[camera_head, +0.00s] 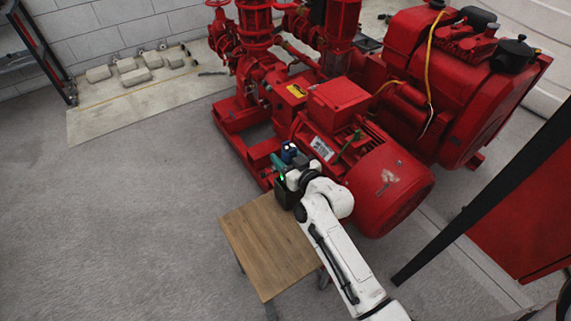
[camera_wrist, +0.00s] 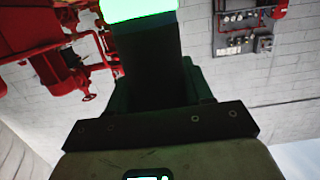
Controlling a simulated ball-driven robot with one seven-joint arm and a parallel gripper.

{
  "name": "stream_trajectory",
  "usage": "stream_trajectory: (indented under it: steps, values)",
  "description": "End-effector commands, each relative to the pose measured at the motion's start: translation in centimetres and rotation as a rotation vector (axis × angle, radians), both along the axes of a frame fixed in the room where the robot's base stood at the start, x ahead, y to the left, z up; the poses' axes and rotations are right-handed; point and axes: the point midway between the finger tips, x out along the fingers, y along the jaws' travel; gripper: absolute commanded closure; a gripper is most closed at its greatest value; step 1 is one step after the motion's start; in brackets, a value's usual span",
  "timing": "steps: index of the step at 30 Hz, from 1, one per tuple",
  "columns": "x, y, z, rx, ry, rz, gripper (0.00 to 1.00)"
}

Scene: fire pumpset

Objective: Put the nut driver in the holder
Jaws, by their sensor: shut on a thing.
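My gripper (camera_head: 281,165) is at the end of the white arm, above the far edge of the wooden table and close to the red pump motor. In the wrist view its dark jaws (camera_wrist: 155,75) reach upward, with a bright green patch (camera_wrist: 140,8) at the top edge. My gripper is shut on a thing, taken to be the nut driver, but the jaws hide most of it. A small blue item (camera_head: 289,152) shows right beside the jaws; I cannot tell whether it is part of the tool. I cannot make out the holder for certain.
The wooden table (camera_head: 262,245) has a bare top. The red motor (camera_head: 390,185) stands right of my gripper, with a thin green item (camera_head: 347,146) on it. A dark post (camera_head: 490,200) and red panel (camera_head: 530,215) stand at right. The grey floor (camera_head: 130,220) at left is clear.

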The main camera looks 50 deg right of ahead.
Motion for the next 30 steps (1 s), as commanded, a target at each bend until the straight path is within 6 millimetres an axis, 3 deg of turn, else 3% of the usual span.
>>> stream_trajectory:
  steps: [4, 16, 17, 24, 30]
  values:
    - [0.1, -0.1, -2.0, -0.001, -0.003, -0.001, 0.86]
    - [0.0, -0.1, -2.4, -0.002, -0.004, -0.001, 0.86]
    - [0.0, 0.0, -2.6, 0.000, 0.001, 0.000, 0.49]
    - [0.0, 0.0, -2.5, 0.000, 0.001, 0.000, 0.26]
    - [0.0, 0.0, -2.5, 0.000, 0.001, 0.000, 0.24]
